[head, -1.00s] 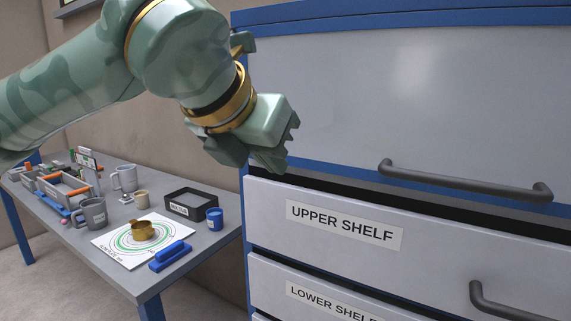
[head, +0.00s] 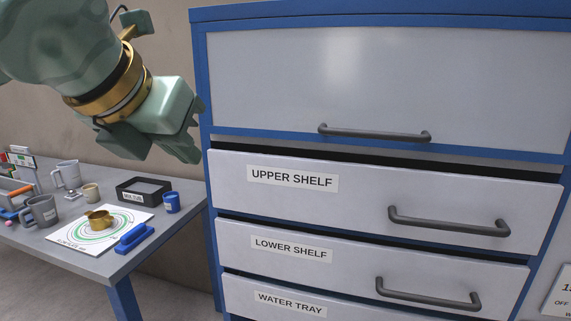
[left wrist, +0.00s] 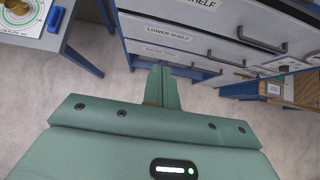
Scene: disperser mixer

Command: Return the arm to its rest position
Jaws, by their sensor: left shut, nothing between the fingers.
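My left gripper (head: 190,150) hangs in the upper left of the head view, in front of the cabinet's left edge and above the table. Its fingers are shut with nothing between them. In the left wrist view the closed fingers (left wrist: 161,86) point toward the floor and the cabinet front. The gripper touches nothing that I can see. My right gripper is in neither view.
A blue and grey cabinet (head: 400,80) fills the right, its drawers labelled upper shelf (head: 290,179), lower shelf (head: 291,249) and water tray (head: 290,304). The table (head: 175,222) at left holds mugs, a black tray (head: 143,197), a brass cup (head: 99,219) and a blue-handled tool (head: 132,238).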

